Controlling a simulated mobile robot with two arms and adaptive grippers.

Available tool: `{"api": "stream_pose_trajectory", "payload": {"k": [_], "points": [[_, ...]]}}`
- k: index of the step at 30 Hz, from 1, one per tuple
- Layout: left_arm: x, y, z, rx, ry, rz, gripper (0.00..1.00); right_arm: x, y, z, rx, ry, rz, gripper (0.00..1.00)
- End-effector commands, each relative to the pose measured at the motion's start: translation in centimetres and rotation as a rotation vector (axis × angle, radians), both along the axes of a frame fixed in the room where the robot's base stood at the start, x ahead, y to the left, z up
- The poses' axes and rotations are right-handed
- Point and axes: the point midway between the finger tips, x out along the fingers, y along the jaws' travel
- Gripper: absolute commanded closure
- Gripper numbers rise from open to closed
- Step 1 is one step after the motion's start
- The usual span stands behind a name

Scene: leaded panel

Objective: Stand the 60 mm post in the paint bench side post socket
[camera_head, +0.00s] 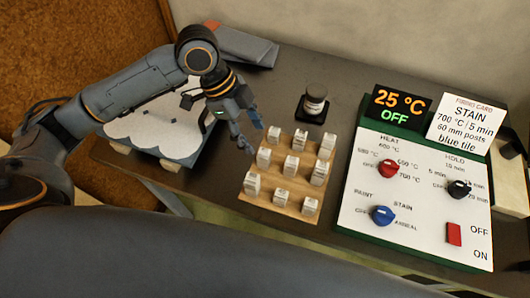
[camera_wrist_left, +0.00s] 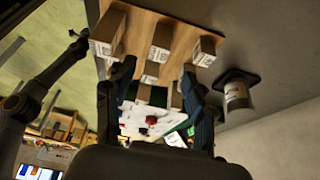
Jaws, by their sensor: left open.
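Several pale, labelled posts stand upright in rows on a wooden board (camera_head: 278,200) in the middle of the table; one is the front left post (camera_head: 252,185). Their label text is too small to tell which is 60 mm. My left gripper (camera_head: 249,135) is open and empty, just behind the board's left back corner. In the left wrist view its fingers (camera_wrist_left: 155,85) are apart, with posts beyond them. A white panel with a scalloped edge (camera_head: 150,128) is at the left, partly under my left arm; I cannot make out a post socket. My right gripper (camera_wrist_left: 76,42) shows small in the left wrist view.
A green-edged control box (camera_head: 345,225) with knobs, a red switch and a "25 °C OFF" display (camera_head: 400,108) fills the right. A grey folded item (camera_head: 240,45) lies at the back.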

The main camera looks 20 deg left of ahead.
Motion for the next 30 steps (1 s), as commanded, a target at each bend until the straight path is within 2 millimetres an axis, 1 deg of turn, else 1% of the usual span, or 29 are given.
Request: {"api": "stream_pose_trajectory", "payload": {"k": [1, 3, 6, 11, 16, 18, 21, 24, 29, 30], "points": [[-0.1, -0.5, -0.9, -0.002, 0.004, -0.002, 0.45, -0.7, 0.0, 0.1, 0.000, 0.010, 0.001, 0.60], [-0.1, -0.9, -2.0, -0.001, 0.003, 0.000, 0.45, -1.3, 0.0, 0.2, -0.001, 0.020, 0.001, 0.60], [-0.1, -1.3, -3.1, -0.001, 0.001, 0.001, 0.45, -1.7, 0.0, 0.2, -0.002, 0.025, 0.002, 0.60], [-0.1, -1.6, -3.9, -0.001, 0.000, 0.000, 0.45, -1.0, 0.0, 0.4, -0.001, 0.016, 0.002, 0.60], [-0.4, -2.2, -6.1, -0.001, 0.005, 0.000, 0.45, 0.3, 0.3, 1.4, 0.004, -0.003, 0.002, 0.60], [-0.4, -2.6, -7.2, -0.001, 0.003, 0.000, 0.45, 0.4, 0.4, 1.6, 0.005, -0.006, 0.002, 0.60], [-0.4, -3.0, -8.2, -0.001, 0.001, 0.001, 0.45, 0.4, 0.5, 1.7, 0.007, -0.006, 0.002, 0.60], [-0.4, -3.1, -8.6, 0.000, -0.001, 0.000, 0.45, 0.2, 0.6, 1.7, 0.007, -0.004, 0.002, 0.60], [-0.4, -3.1, -8.7, 0.000, -0.002, 0.000, 0.45, 0.0, 0.5, 1.6, 0.006, 0.000, 0.001, 0.60], [-0.4, -3.1, -8.7, 0.000, -0.002, 0.000, 0.47, -0.1, 0.5, 1.6, 0.006, 0.001, 0.001, 0.60]]}}
